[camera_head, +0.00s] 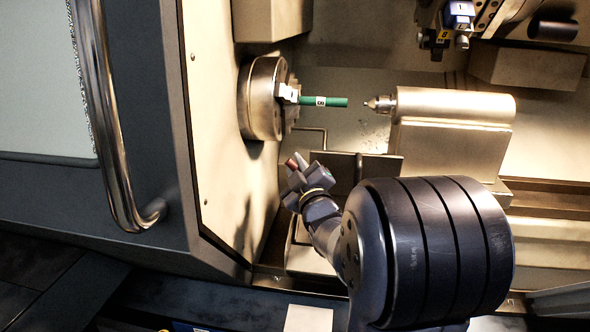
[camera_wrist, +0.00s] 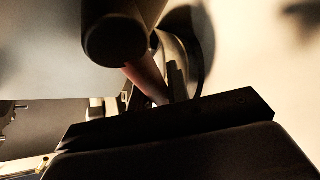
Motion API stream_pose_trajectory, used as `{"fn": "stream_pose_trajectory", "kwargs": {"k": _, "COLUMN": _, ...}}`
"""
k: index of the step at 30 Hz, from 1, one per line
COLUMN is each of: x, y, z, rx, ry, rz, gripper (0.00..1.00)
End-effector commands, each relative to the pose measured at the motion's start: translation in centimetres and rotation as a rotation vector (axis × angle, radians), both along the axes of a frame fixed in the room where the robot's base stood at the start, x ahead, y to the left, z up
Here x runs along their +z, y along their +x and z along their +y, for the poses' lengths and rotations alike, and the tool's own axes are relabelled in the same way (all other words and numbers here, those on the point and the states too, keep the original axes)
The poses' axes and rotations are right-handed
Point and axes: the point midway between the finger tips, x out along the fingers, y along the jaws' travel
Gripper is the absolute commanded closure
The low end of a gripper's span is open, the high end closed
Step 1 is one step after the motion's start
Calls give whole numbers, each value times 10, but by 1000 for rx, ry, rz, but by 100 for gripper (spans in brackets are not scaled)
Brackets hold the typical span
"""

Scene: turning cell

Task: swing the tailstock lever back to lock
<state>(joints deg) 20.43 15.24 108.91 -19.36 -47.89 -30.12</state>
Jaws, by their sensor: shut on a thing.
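The tailstock (camera_head: 455,105) is a pale metal block at the right, its pointed centre (camera_head: 380,104) facing the chuck (camera_head: 262,98). A green bar (camera_head: 325,101) is in the chuck, its free end a little short of the centre. My gripper (camera_head: 293,165) is below the chuck, shut on a small reddish handle (camera_head: 291,162) at its fingertips. In the wrist view a reddish-brown rod (camera_wrist: 148,78) runs down to the dark jaw edge, behind a dark round end (camera_wrist: 115,40). I cannot trace whether this handle joins the tailstock. No other lever shows clearly on the tailstock.
The machine door with its bright bar handle (camera_head: 112,120) stands at the left. A tool turret (camera_head: 455,25) hangs at the upper right. A thin bent rod (camera_head: 325,138) and a dark plate (camera_head: 340,170) are close to my gripper. The bed rail (camera_head: 550,205) runs at the right.

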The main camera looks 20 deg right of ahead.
Motion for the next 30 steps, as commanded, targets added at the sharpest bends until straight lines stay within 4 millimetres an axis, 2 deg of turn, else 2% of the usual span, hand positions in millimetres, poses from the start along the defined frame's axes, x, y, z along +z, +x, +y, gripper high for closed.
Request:
{"fn": "stream_pose_trajectory", "kwargs": {"k": 1, "x": -1, "y": 0, "z": 0, "rx": -1, "ry": 1, "rz": 2, "gripper": 100}}
{"fn": "stream_pose_trajectory", "kwargs": {"k": 2, "x": -1, "y": 0, "z": 0, "rx": -1, "ry": 0, "rz": 2, "gripper": 82}}
{"fn": "stream_pose_trajectory", "kwargs": {"k": 9, "x": 0, "y": 0, "z": 0, "rx": -1, "ry": -1, "rz": 2, "gripper": 62}}
{"fn": "stream_pose_trajectory", "kwargs": {"k": 20, "x": 1, "y": 1, "z": 0, "rx": -3, "ry": -11, "rz": 7, "gripper": 61}}
{"fn": "stream_pose_trajectory", "kwargs": {"k": 30, "x": -6, "y": 6, "z": 7, "rx": -2, "ry": -154, "rz": 110, "gripper": 61}}
